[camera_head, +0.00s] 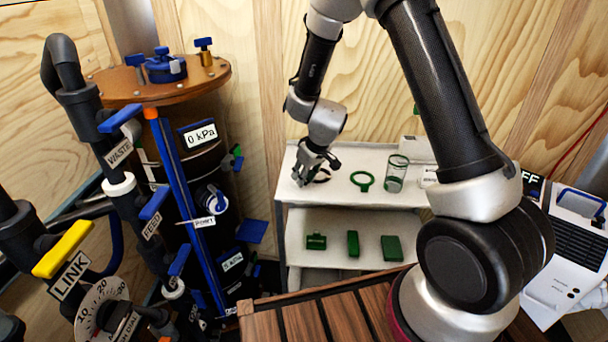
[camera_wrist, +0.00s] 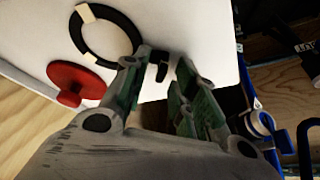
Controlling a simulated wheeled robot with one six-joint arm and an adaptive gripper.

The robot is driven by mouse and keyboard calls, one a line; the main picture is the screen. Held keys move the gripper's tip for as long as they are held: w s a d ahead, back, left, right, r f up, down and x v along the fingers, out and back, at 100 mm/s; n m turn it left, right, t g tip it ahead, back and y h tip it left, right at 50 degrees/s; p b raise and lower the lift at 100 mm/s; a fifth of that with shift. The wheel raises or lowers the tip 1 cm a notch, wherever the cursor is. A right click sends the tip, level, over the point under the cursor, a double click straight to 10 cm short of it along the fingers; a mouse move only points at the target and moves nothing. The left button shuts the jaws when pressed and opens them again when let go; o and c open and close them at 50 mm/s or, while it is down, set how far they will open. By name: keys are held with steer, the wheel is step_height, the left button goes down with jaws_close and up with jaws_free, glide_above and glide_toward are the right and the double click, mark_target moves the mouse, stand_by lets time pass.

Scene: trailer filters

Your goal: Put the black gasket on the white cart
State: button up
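The black gasket, a flat ring with pale patches (camera_wrist: 76,34), lies on the white surface in the wrist view. A small black piece (camera_wrist: 161,66) beside it, apparently its tab, shows between my fingertips. In the head view the dark ring (camera_head: 323,177) is on the top shelf of the white cart (camera_head: 300,196), near its left end, partly hidden by my gripper. My gripper (camera_head: 318,170) is low over that shelf. In the wrist view its two fingers (camera_wrist: 160,70) are apart, with no visible contact on the black piece. Whether the ring touches the shelf everywhere is hard to tell.
A red knobbed disc (camera_wrist: 78,84) lies beside the ring. A green ring (camera_head: 362,181) and a clear cylinder (camera_head: 397,172) stand to the right on the top shelf. Green blocks (camera_head: 353,244) are on the lower shelf. A tank with blue valves (camera_head: 185,150) rises left of the cart.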

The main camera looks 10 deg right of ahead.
steer(key=shift+r, duration=0.1)
steer(key=s+d+r+m, duration=0.1)
steer(key=s+d+r, duration=0.2)
steer(key=s+r, duration=0.35)
steer(key=s+d+r, duration=0.3)
steer(key=d+r, duration=0.1)
steer(key=r, duration=0.6)
steer(key=s+d+r+m, duration=0.1)
steer(key=s+d+r, duration=0.2)
steer(key=s+r, duration=0.35)
steer(key=s+d+r+m+h, duration=0.1)
steer(key=s+d+r, duration=0.2)
steer(key=s, duration=0.4)
steer(key=s+d+r+m+h, duration=0.1)
steer(key=s+d+r, duration=0.3)
steer(key=s, duration=0.4)
steer(key=shift+d+m, duration=0.4)
steer(key=shift+m, duration=0.3)
